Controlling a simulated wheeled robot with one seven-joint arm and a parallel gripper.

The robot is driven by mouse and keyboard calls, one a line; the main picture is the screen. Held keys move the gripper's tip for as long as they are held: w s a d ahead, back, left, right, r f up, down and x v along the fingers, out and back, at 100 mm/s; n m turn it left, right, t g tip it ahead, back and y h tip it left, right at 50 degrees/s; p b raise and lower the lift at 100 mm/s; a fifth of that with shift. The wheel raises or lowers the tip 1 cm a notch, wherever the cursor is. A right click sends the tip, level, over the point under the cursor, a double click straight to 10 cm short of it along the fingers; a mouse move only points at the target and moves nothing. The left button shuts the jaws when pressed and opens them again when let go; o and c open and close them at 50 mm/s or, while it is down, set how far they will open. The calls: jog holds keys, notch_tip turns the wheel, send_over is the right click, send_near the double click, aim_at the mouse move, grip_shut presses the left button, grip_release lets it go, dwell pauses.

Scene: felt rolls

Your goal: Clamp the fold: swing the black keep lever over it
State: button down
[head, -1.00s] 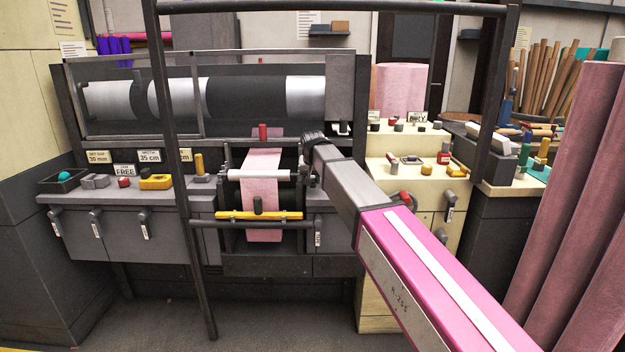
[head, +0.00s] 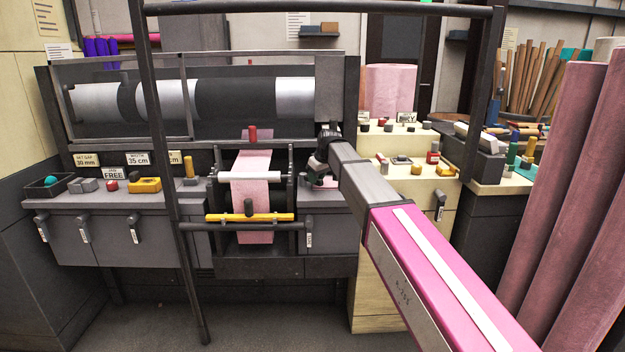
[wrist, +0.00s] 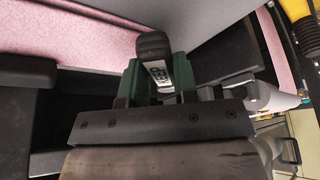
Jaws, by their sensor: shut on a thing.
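The pink felt strip (head: 252,192) hangs through the dark roller frame, behind a white roller (head: 250,177) and a yellow bar (head: 250,217). My gripper (head: 316,172) is just right of this frame. In the wrist view, the green fingers of my gripper (wrist: 156,78) are shut on the black keep lever (wrist: 153,45), a rounded black end with a pale lettered label. Pink felt (wrist: 75,30) lies just beyond it. The lever's base is hidden by my gripper. I cannot tell whether the lever lies over the fold.
A dark guard rail (head: 160,180) stands in front at the left. Small knobs and blocks sit on the grey bench (head: 70,205) and the cream bench (head: 440,185). Big pink rolls (head: 560,200) stand at the right.

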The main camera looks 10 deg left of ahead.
jog(key=shift+w+d+n+g, duration=0.3)
jog(key=shift+w+n+g, duration=0.15)
jog(key=shift+n, duration=0.45)
jog(key=c, duration=1.2)
grip_release()
jog(key=shift+w, duration=0.1)
jog(key=shift+o, duration=0.2)
jog(key=s+d+r, duration=0.2)
jog(key=s+d, duration=0.1)
jog(key=d, duration=0.3)
jog(key=s+d+r, duration=0.2)
jog(key=d, duration=0.4)
jog(key=shift+s+d+r, duration=0.25)
jog(key=shift+s+d, duration=0.15)
